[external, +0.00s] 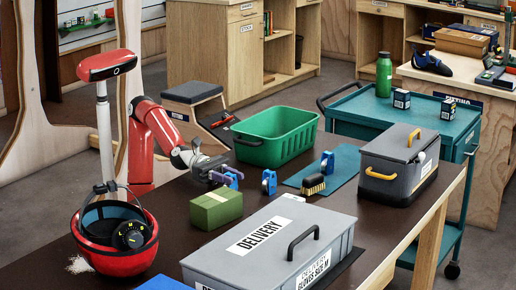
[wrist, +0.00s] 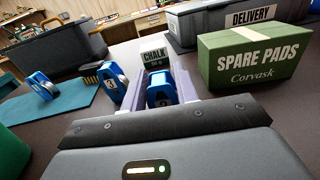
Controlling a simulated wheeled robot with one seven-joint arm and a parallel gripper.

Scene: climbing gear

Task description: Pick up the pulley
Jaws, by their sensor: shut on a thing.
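A blue pulley (wrist: 161,91) stands between the two pale purple fingers of my gripper (wrist: 160,84) in the wrist view. The fingers are closed on its sides. In the external view my gripper (external: 218,172) is low over the dark table, with the blue pulley (external: 233,179) at its tip. I cannot tell whether the pulley touches the table. A second blue pulley (external: 268,182) stands just beyond, and it shows left of the fingers in the wrist view (wrist: 113,86).
A green spare-pads box (external: 215,208) sits close beside my gripper. A grey delivery box (external: 262,240), a green crate (external: 278,134), a grey toolbox (external: 398,165), a brush (external: 313,184) and a red helmet (external: 114,255) stand around. A chalk box (wrist: 154,58) stands beyond the fingers.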

